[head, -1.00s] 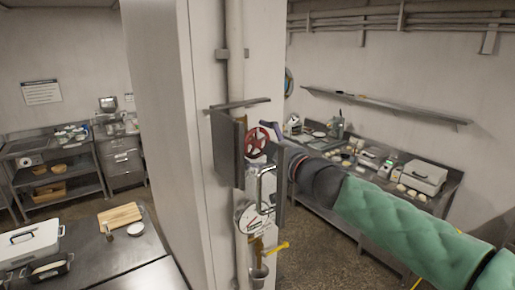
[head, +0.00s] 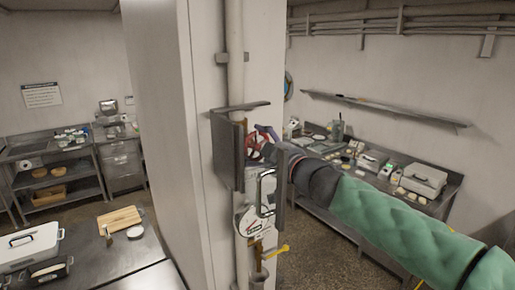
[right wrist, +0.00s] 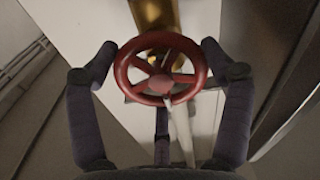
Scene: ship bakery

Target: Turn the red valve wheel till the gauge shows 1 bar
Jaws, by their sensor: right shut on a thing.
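The red valve wheel (head: 251,145) sits on the pipe at the pillar, inside a grey metal housing. It fills the middle of the right wrist view (right wrist: 166,84), with its rim, spokes and hub in sight. My right gripper (head: 265,142) is shut on the wheel, its dark fingers on the left and right sides of the rim in the right wrist view (right wrist: 159,50). In the head view the gripper hides part of the wheel. The white round gauge (head: 248,222) is below the wheel, partly covered by a metal handle; its reading is too small to tell. My left gripper is not in view.
Grey housing plates (head: 229,150) stand close beside the wheel, with a metal handle (head: 267,190) below my right gripper. A yellow lever (head: 277,251) is under the gauge. A steel counter (head: 150,262) stands at left with a cutting board (head: 120,219).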

